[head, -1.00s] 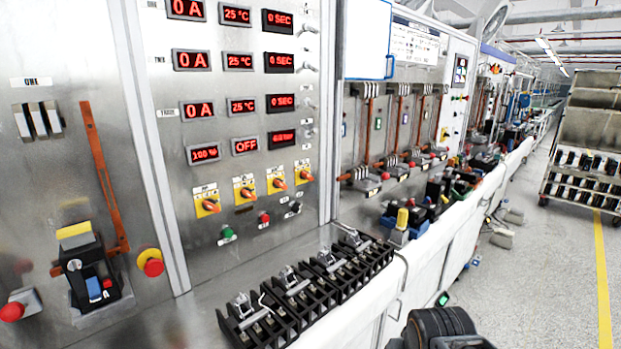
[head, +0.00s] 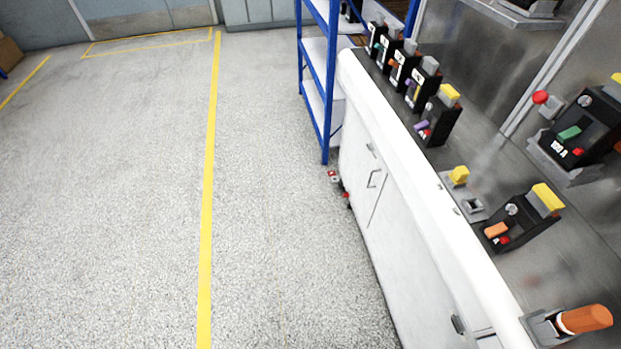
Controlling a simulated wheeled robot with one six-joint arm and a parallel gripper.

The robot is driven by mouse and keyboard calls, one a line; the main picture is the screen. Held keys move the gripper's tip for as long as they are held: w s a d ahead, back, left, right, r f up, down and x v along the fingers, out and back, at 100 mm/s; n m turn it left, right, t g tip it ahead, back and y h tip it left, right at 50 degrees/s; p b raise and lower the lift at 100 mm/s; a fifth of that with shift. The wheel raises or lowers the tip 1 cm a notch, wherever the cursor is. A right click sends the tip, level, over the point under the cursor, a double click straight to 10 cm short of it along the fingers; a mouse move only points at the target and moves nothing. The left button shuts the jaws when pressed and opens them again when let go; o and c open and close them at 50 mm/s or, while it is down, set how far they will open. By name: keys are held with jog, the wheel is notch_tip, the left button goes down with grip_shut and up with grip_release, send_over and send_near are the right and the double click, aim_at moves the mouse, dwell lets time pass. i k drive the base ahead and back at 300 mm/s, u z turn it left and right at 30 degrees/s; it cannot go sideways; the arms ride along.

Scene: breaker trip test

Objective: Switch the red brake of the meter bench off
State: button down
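I cannot tell for certain which device is the red brake. A red ball knob (head: 540,97) sticks out from the upright panel at the right. Next to it is a black breaker with a green handle (head: 569,134) and a small red button. On the bench top stands a black breaker with an orange handle (head: 497,229) and a yellow top. Farther back stands a row of black breakers, the nearest with a purple handle (head: 421,125); one behind has a small orange-red handle (head: 394,64). My gripper is not in view.
The white bench front (head: 400,215) runs along the right. An orange cylinder (head: 585,319) on a grey base and a yellow-capped switch (head: 459,175) are on the bench top. A blue-framed shelf (head: 324,95) stands beyond. The grey floor with a yellow line (head: 209,200) is open.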

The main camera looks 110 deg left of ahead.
aim_at(335, 179)
jog(key=u, duration=3.5)
jog(key=k, duration=0.65)
jog(key=u, duration=0.65)
jog(key=i, duration=1.2)
jog(key=u, duration=0.45)
jog(key=i, duration=1.3)
jog(key=z, duration=1.15)
jog(key=i, duration=0.95)
jog(key=z, duration=0.75)
jog(key=i, duration=0.25)
jog(key=z, duration=0.1)
